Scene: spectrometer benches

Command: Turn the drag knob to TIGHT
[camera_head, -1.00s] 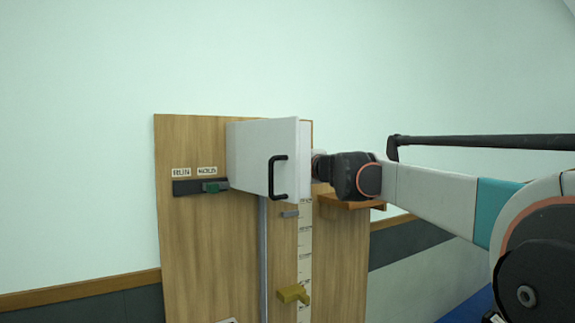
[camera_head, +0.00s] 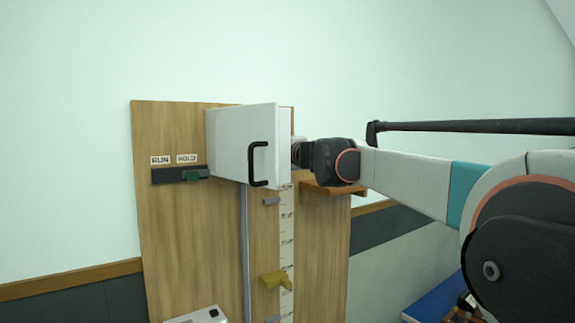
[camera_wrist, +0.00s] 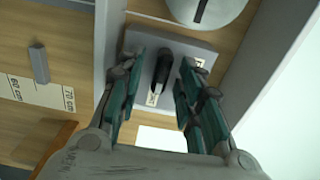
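The drag knob (camera_wrist: 161,72) is a black bar-shaped handle on a grey plate (camera_wrist: 178,45), seen in the wrist view. It lies slightly slanted across the plate. Small white labels sit at the plate's right (camera_wrist: 200,62) and below the knob (camera_wrist: 152,98); their print is too small to read. My gripper (camera_wrist: 163,82) is open, with one teal-padded finger on each side of the knob and a visible gap on both sides. In the head view, the white door (camera_head: 242,145) hides the knob and my fingertips; only my wrist shows to its right.
The door with a black handle (camera_head: 258,164) stands out from the wooden board (camera_head: 180,240), close beside my wrist. A brown shelf (camera_head: 333,188) sits just below the wrist. A yellow block (camera_head: 275,280) is on the scale. A RUN/HOLD slider (camera_head: 192,175) is at left.

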